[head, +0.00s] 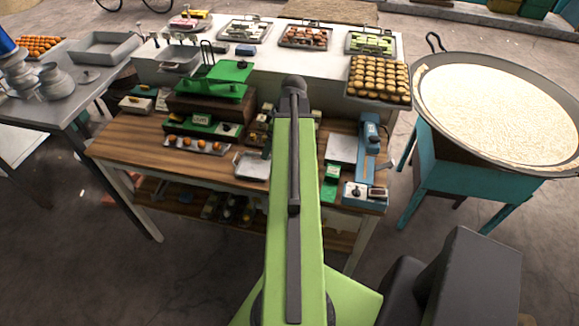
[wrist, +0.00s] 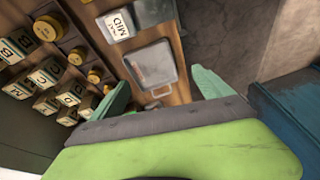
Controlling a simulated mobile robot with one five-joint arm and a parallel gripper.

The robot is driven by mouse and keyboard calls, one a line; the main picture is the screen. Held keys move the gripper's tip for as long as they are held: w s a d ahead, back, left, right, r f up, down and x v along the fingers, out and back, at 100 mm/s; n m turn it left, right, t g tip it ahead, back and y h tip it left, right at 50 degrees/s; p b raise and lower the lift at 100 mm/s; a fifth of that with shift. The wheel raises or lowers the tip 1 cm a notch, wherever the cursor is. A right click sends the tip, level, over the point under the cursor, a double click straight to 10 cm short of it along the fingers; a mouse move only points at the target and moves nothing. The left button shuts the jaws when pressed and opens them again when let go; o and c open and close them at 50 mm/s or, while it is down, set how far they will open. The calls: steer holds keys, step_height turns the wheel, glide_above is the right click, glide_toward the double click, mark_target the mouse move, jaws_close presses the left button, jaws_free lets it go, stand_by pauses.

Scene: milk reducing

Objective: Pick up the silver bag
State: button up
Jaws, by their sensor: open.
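I see nothing that is clearly a bag. In the wrist view a flat silver-grey rectangular thing (wrist: 155,62) with rounded corners and a small handle lies on the wooden table (wrist: 185,93); I cannot tell if it is the silver bag. My gripper (wrist: 165,92) is open, its two green fingers apart at either side of the handle end, with nothing seen held between them. In the head view my green arm reaches over the wooden table (head: 130,150) and hides the gripper. A shallow silver tray (head: 252,166) lies left of the arm.
A blue scale (head: 368,160) stands right of my arm and a green scale (head: 215,82) left of it. A large round pan (head: 500,108) stands on a teal stand at the right. Labelled boxes (wrist: 45,75) crowd the wrist view's left. Floor shows at its upper right.

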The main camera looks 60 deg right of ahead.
steer(key=s+d+r+t, duration=0.1)
steer(key=s+d+r, duration=0.1)
steer(key=s+d, duration=0.75)
steer(key=shift+n+h, duration=0.3)
steer(key=b+x, duration=0.3)
steer(key=s+b+x, duration=0.1)
steer(key=b+x, duration=0.3)
steer(key=a+b+x, duration=0.1)
steer(key=b+x, duration=0.2)
steer(key=x, duration=0.1)
steer(key=shift+s+a+f, duration=0.15)
steer(key=shift+s+f, duration=0.05)
steer(key=shift+f, duration=0.2)
steer(key=shift+w+f+b, duration=0.2)
steer(key=shift+f+b, duration=0.05)
steer(key=shift+b, duration=0.15)
steer(key=shift+r, duration=0.1)
